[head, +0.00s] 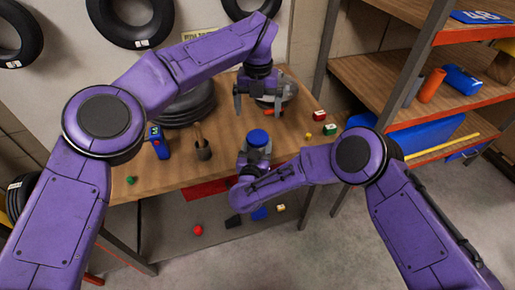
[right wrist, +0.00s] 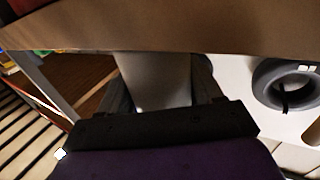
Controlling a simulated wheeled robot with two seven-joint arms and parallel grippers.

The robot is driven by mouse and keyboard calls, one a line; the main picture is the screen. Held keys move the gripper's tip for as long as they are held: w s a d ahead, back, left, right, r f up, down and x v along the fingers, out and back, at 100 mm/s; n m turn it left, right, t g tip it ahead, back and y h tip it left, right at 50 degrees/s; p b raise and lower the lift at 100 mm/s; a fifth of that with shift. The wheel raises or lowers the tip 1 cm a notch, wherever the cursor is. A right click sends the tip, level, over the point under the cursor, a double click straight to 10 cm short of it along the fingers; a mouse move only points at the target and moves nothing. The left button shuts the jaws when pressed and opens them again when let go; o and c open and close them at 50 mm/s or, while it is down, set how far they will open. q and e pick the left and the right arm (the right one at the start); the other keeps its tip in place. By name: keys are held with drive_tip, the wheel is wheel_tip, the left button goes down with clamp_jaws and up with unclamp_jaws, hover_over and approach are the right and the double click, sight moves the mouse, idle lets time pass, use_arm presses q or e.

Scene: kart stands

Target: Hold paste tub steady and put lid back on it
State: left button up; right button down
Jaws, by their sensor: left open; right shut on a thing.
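The paste tub (head: 258,154) is grey with a round blue top (head: 258,137), upright near the front edge of the workbench. I cannot tell whether the blue top is the lid or the tub's contents. My right gripper is shut on the tub; its fingers are mostly hidden by my arm in the head view. In the right wrist view the pale tub (right wrist: 155,80) fills the space between the two dark fingers. My left gripper (head: 258,104) is open, pointing down behind the tub and apart from it. No separate lid is clearly visible.
Shelves (head: 385,72) stand at right.

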use_arm(q)
drive_tip(key=shift+r, duration=1)
drive_tip(key=shift+f, duration=0.1)
use_arm(e)
drive_tip(key=shift+c, duration=0.5)
unclamp_jaws()
use_arm(q)
wheel_tip(320, 180, down, 2)
drive_tip(key=b, duration=0.2)
drive_tip(key=shift+f+b, duration=0.25)
drive_tip(key=shift+b, duration=0.05)
use_arm(e)
drive_tip(key=s+a, duration=0.1)
drive_tip(key=s, duration=0.9)
drive_tip(key=shift+s+a, duration=0.15)
drive_tip(key=shift+a, duration=0.15)
drive_tip(key=shift+f, duration=0.1)
